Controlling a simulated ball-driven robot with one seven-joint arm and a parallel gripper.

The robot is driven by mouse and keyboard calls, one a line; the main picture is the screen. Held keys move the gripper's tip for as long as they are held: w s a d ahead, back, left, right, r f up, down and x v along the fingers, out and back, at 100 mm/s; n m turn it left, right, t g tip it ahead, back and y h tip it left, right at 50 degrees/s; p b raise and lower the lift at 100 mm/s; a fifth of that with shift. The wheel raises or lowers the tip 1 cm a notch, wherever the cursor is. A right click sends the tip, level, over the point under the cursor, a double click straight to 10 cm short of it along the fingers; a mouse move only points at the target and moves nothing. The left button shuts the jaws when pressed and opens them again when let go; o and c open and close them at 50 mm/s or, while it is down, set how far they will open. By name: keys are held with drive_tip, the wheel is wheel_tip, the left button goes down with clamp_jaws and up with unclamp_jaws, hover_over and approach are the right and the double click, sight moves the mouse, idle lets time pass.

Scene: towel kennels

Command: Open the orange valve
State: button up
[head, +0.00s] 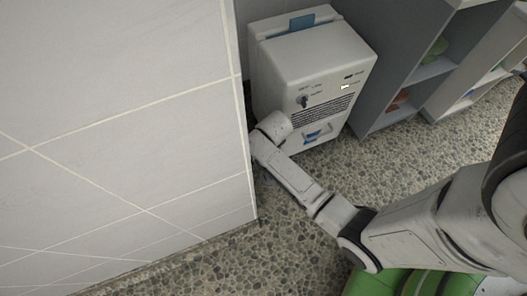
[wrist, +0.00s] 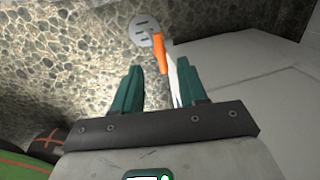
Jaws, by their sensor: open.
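The orange valve (wrist: 161,56) shows in the wrist view as a small orange lever, beside a round grey plate with dark slots (wrist: 145,30). My gripper (wrist: 156,72) has two green fingers standing apart, with the orange lever between and just beyond their tips, nearer the right finger. I cannot tell whether a finger touches it. A thin white strip shows beside the right finger. In the head view my arm reaches down behind the tiled wall's edge, and the valve and fingertips are hidden there.
A tiled wall block (head: 120,130) fills the left of the head view, close beside my arm. A white machine (head: 318,65) with a dark knob stands just behind my wrist. Grey shelves (head: 395,60) stand at the back right. The pebbled floor (head: 400,160) is clear between.

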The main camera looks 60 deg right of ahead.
drive_tip(key=f+b, duration=0.1)
drive_tip(key=f, duration=0.1)
drive_tip(key=f+b, duration=0.1)
drive_tip(key=f, duration=0.2)
drive_tip(key=w+d+f+b, duration=0.1)
drive_tip(key=f, duration=0.1)
drive_tip(key=shift+w+f+b, duration=0.1)
drive_tip(key=shift+f+b, duration=0.25)
drive_tip(key=shift+b, duration=0.05)
drive_tip(key=shift+a, duration=0.1)
clamp_jaws()
